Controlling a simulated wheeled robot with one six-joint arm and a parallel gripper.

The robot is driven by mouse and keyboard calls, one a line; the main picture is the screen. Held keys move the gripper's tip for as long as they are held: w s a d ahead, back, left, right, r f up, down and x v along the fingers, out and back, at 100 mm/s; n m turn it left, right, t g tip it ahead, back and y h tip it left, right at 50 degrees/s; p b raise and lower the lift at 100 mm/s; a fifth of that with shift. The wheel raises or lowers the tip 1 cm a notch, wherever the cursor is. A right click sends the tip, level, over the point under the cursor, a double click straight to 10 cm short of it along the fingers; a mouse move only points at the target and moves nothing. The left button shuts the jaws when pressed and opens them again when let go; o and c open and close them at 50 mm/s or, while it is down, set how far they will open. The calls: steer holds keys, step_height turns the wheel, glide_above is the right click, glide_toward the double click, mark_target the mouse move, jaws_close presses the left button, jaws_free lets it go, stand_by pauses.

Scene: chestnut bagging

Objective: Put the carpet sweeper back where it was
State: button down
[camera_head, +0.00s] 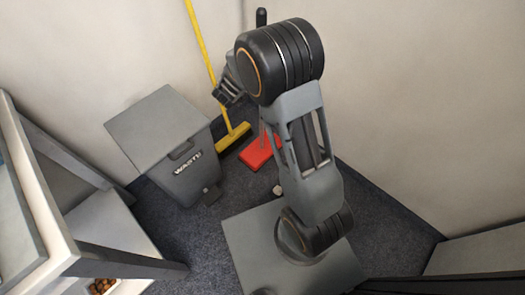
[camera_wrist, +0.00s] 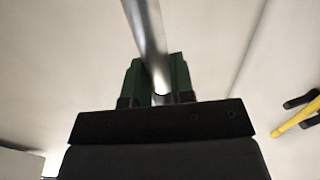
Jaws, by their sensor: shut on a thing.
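The carpet sweeper has a red head (camera_head: 262,152) low in the corner, to the right of the yellow broom's head. Its black grip (camera_head: 261,17) shows above my arm, and most of the handle between is hidden behind the arm. In the wrist view its metal handle (camera_wrist: 145,35) runs up between the green finger pads. My gripper (camera_wrist: 160,80) is shut on this handle.
A grey waste bin (camera_head: 188,170) stands left of the sweeper. A yellow broom (camera_head: 203,45) leans in the corner between them and shows in the wrist view (camera_wrist: 298,118). A pale shelf unit (camera_head: 45,205) is at left. Walls close in behind; dark carpet (camera_head: 385,210) is free at right.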

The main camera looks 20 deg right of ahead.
steer(key=shift+f+m+b, duration=0.15)
steer(key=shift+m+b, duration=0.15)
steer(key=shift+b, duration=0.15)
stand_by(0.3)
steer(key=w+d+f+b, duration=0.3)
steer(key=w+f, duration=0.3)
steer(key=w+d+f+b, duration=0.3)
steer(key=w+f, duration=0.3)
steer(key=shift+w+f+b, duration=0.25)
steer(key=shift+w+b, duration=0.05)
steer(key=shift+w, duration=0.1)
steer(key=shift+f, duration=0.25)
steer(key=c, duration=1)
jaws_free()
steer(key=shift+f, duration=0.15)
